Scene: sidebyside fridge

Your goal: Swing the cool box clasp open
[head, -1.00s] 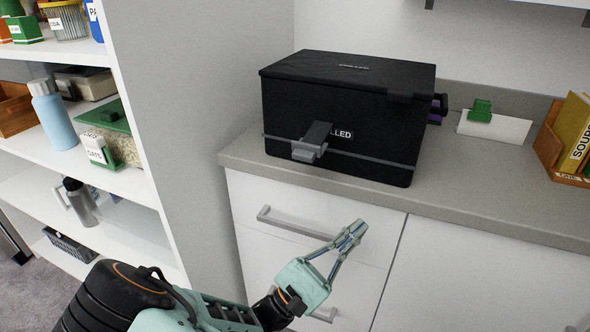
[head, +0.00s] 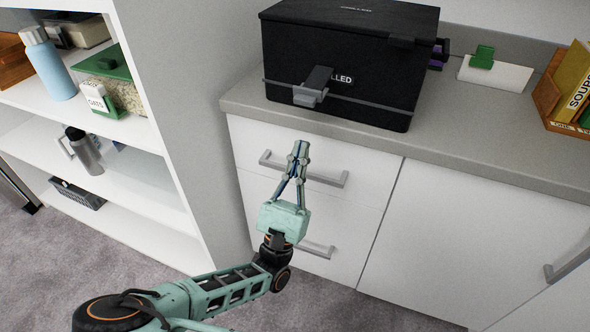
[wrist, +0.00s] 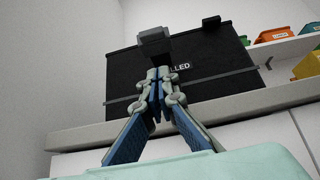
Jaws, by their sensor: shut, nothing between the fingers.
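The black cool box (head: 340,65) stands on the grey counter, its lid down. Its grey clasp (head: 314,87) sits on the front face, left of the "CHILLED" label, and juts outward. My gripper (head: 300,147) is shut and empty, in front of the upper drawer, below the counter edge and the clasp. In the wrist view the clasp (wrist: 153,42) shows just above my gripper's closed fingertips (wrist: 158,75), with the cool box (wrist: 125,75) behind. My fingers look apart from the clasp in the head view.
The drawer handle (head: 330,178) is right behind my fingers. The counter (head: 430,140) is clear in front of the box. A white card with a green clip (head: 484,57) and a wooden book crate (head: 550,105) stand right. Shelves (head: 120,175) stand left.

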